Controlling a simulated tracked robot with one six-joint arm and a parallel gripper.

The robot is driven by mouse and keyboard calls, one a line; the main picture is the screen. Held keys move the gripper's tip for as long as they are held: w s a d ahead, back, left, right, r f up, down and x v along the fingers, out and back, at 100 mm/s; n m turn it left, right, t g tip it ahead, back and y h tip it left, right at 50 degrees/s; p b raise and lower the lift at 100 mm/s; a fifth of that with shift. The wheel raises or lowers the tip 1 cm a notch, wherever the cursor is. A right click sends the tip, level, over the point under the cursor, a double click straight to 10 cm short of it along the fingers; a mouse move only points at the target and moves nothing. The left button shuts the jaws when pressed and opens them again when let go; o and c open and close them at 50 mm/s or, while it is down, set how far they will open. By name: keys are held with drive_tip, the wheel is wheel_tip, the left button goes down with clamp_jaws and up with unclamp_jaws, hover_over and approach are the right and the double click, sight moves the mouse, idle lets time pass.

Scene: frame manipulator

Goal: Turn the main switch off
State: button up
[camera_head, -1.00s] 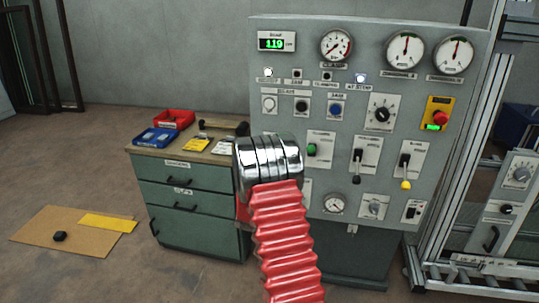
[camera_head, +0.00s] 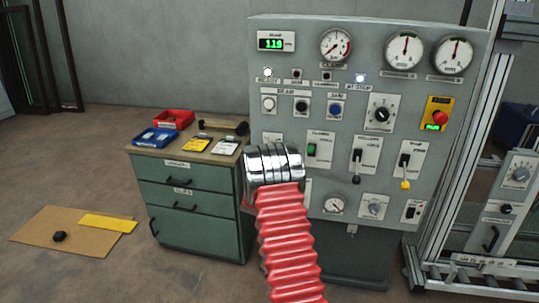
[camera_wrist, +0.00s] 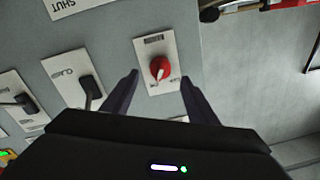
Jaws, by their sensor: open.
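A red rotary knob (camera_wrist: 160,69) with a white pointer mark sits on a white plate (camera_wrist: 148,49) near the edge of the grey panel; it looks like the main switch, but its label is too small to read. The pointer points roughly downward in the wrist view. My gripper (camera_wrist: 160,78) is open. Its two dark fingers reach toward the panel, one to each side of the knob, with gaps on both sides and nothing held. I cannot tell whether the fingertips are level with the knob. In the head view my wrist hides the knob and gripper.
The grey panel (camera_head: 461,100) carries gauges, buttons, a green switch (camera_head: 312,150) and two levers (camera_head: 357,160). A black-handled switch (camera_wrist: 90,88) is left of the gripper in the wrist view. A green drawer cabinet (camera_head: 187,211) with trays and a hammer stands left of the panel.

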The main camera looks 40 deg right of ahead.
drive_tip(key=x, duration=0.6)
drive_tip(key=shift+w+d, duration=0.2)
drive_tip(key=shift+d, duration=0.1)
drive_tip(key=shift+c, duration=0.4)
